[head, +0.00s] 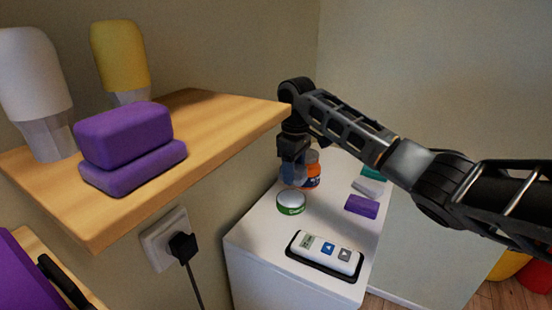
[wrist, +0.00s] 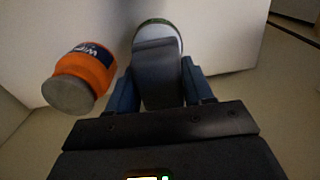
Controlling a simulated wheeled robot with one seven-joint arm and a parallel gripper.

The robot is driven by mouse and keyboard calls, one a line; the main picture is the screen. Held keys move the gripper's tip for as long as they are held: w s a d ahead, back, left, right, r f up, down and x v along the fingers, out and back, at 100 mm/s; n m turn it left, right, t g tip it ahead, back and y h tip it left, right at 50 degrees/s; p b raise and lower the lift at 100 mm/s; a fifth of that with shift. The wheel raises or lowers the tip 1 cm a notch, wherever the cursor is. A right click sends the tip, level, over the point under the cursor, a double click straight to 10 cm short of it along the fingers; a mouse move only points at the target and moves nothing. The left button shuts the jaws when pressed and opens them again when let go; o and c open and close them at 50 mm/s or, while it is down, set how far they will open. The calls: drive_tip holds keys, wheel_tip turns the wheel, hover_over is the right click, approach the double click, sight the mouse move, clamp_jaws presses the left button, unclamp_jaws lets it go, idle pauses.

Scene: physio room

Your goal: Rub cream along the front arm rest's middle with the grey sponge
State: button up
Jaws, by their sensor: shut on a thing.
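My gripper (head: 293,178) hangs over the white cabinet, just above and behind the round cream tin (head: 291,203), which has a green side and a pale top. In the wrist view my gripper (wrist: 159,66) has its blue fingers on both sides of a dark grey block (wrist: 160,85), which looks like the grey sponge. The block's far end overlaps the tin (wrist: 156,24); I cannot tell whether they touch. A purple padded piece (head: 20,275) with a black bar shows at the lower left. I cannot tell which padded piece is the front arm rest.
An orange wipes tub (head: 312,175) stands close beside my gripper. The cabinet top (head: 262,232) also holds a white remote (head: 325,254) and purple (head: 362,206), pale grey (head: 368,187) and teal blocks. A wooden shelf (head: 215,125) juts out at left with bottles and purple pads (head: 130,140).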

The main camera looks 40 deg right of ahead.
sight(291, 197)
drive_tip(key=shift+w+d, duration=0.2)
drive_tip(key=shift+w, duration=0.25)
wheel_tip(291, 197, down, 6)
drive_tip(key=b, duration=0.6)
drive_tip(key=shift+r, duration=0.2)
drive_tip(key=shift+f, duration=0.6)
idle(0.9)
wheel_tip(291, 197, up, 7)
drive_tip(key=p, duration=0.6)
drive_tip(key=shift+a+r, duration=0.1)
idle(0.3)
